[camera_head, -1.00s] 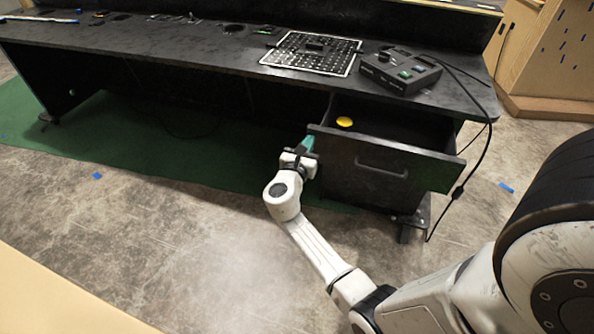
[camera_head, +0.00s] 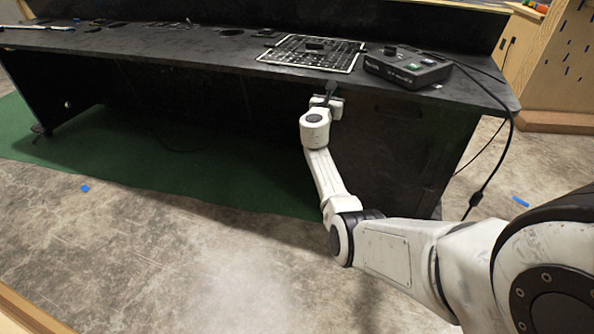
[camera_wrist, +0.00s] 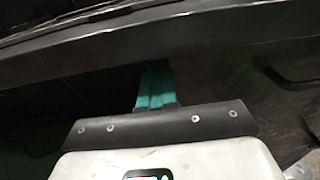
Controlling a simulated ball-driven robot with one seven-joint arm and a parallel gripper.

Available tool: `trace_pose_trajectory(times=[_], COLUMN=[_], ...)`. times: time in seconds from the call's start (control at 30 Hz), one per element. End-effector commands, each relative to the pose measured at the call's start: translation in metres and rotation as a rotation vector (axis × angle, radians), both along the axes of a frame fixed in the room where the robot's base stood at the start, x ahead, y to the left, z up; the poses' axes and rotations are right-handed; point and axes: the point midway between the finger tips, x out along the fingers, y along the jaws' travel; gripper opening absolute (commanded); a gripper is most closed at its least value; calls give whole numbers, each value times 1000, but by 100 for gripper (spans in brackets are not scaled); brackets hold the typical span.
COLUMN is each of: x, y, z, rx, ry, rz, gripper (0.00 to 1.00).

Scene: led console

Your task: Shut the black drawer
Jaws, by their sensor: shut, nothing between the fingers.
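The black drawer (camera_head: 420,125) is under the right end of the black desk. Its front now sits back under the desktop edge, about flush with the cabinet, and its inside is hidden. I cannot tell if a small gap is left. Its slot handle (camera_head: 398,108) shows faintly, and also at the right in the wrist view (camera_wrist: 288,78). My gripper (camera_head: 330,88) is at the drawer front's upper left, just below the desktop edge. Its green fingers (camera_wrist: 157,86) are together and empty, pointing at the front; contact is unclear.
The desktop edge (camera_head: 210,64) overhangs just above my gripper. A perforated board (camera_head: 312,53) and a control box (camera_head: 408,68) with a hanging cable (camera_head: 490,180) are on top. A green mat (camera_head: 190,180) lies under the desk.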

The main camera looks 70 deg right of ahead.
Motion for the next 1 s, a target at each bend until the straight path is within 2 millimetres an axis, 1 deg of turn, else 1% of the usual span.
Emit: trace_pose_trajectory(times=[0.03,0.13,0.4,0.83,1.0], x=[0,1,2,3,6], y=[-6,-12,-19,-19,-8], z=[-2,-2,0,3,5], rx=[-1,0,0,0,-1], ry=[-1,0,0,-2,0], rz=[-2,-1,2,4,4], gripper=[0,0,0,0,0])
